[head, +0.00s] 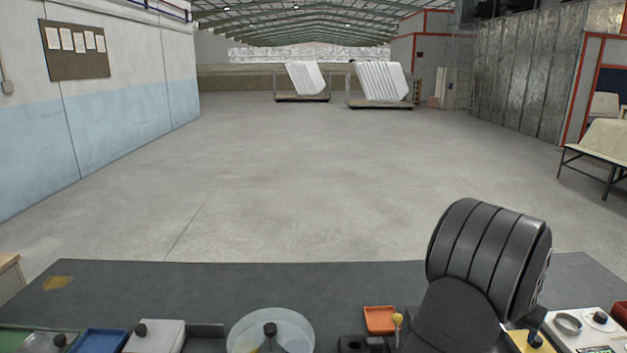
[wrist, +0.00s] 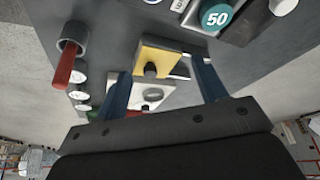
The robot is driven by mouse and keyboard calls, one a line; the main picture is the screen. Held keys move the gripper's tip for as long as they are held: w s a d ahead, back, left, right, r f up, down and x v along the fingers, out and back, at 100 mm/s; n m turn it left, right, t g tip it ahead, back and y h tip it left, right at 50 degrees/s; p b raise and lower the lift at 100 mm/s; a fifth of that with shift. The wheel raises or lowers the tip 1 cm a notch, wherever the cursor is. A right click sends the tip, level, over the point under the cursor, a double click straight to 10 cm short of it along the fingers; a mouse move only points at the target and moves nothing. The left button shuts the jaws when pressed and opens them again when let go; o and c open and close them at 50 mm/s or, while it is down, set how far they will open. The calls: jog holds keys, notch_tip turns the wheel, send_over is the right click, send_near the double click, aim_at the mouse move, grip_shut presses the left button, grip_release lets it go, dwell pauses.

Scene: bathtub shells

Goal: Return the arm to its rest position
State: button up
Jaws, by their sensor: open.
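My gripper (wrist: 162,72) shows in the wrist view as two blue fingers set well apart, with nothing held between them. Beyond the fingers, a yellow plate with a dark knob (wrist: 160,55) lies on the dark table (wrist: 110,30).
In the head view, an orange tray (head: 379,319), a clear round bowl (head: 300,325), a white box (head: 155,336) and a blue tray (head: 99,341) line the table's front. The wrist view shows a red-handled item in a grey cup (wrist: 70,55).

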jog(key=w+a+m, duration=0.1)
jog(key=w+a, duration=0.2)
jog(key=a, duration=0.8)
jog(key=w+a+m+g, duration=0.1)
jog(key=w+a+m, duration=0.1)
jog(key=a, duration=0.9)
jog(key=w+a+m, duration=0.1)
jog(key=w+a, duration=0.2)
jog(key=a, duration=0.8)
jog(key=shift+w+g+h, duration=0.3)
jog(key=shift+w+h, duration=0.1)
jog(key=shift+a, duration=0.1)
jog(key=o, duration=0.8)
jog(key=shift+c, duration=0.2)
jog(key=s+d+r+m+g+y, duration=0.1)
jog(key=s+d+r+m+y, duration=0.3)
jog(key=d, duration=1.2)
jog(key=s+d+r+n, duration=0.15)
jog(key=s+d, duration=0.35)
jog(key=d, duration=1)
notch_tip(320, 180, down, 9)
jog(key=shift+s, duration=0.15)
